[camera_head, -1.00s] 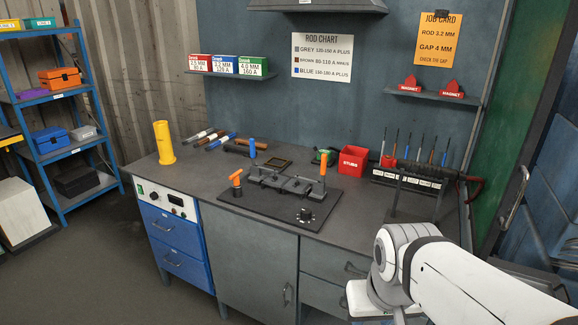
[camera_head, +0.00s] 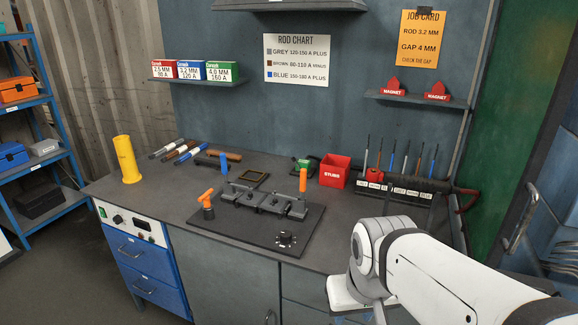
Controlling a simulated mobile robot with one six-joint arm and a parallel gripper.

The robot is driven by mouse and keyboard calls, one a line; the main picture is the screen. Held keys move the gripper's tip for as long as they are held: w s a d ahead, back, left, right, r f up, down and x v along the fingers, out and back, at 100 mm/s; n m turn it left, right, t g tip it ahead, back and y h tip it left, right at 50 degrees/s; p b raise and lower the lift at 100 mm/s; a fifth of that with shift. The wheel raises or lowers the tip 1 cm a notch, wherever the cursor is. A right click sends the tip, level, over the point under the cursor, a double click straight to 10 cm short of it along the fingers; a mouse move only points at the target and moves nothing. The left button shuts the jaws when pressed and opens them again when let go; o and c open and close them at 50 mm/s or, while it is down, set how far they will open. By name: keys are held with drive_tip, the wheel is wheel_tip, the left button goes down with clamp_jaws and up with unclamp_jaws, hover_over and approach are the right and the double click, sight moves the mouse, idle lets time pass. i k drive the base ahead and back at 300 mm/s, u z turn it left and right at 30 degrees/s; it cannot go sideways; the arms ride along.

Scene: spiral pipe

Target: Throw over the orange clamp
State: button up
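A dark fixture plate (camera_head: 250,235) lies on the workbench, with a grey clamping jig (camera_head: 262,201) on it. One orange clamp handle (camera_head: 206,199) stands at the left end of the jig, slightly tilted. A second orange handle (camera_head: 303,180) stands upright at the jig's right side. My white arm reaches in from the lower right, in front of the bench and apart from the clamps. My gripper's fingers do not show.
The workbench (camera_head: 150,202) holds a yellow cylinder (camera_head: 127,160), several rods at the back left, a red STUBS box (camera_head: 334,171) and a rack of upright tools (camera_head: 396,184). A black dial (camera_head: 286,238) sits at the plate's front right. The bench's left front is clear.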

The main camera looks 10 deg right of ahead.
sight(303, 172)
drive_tip(key=i, duration=0.6)
drive_tip(key=u, duration=0.05)
drive_tip(key=k, duration=1.35)
drive_tip(key=u, duration=0.45)
drive_tip(key=i, duration=1.7)
drive_tip(key=z, duration=0.65)
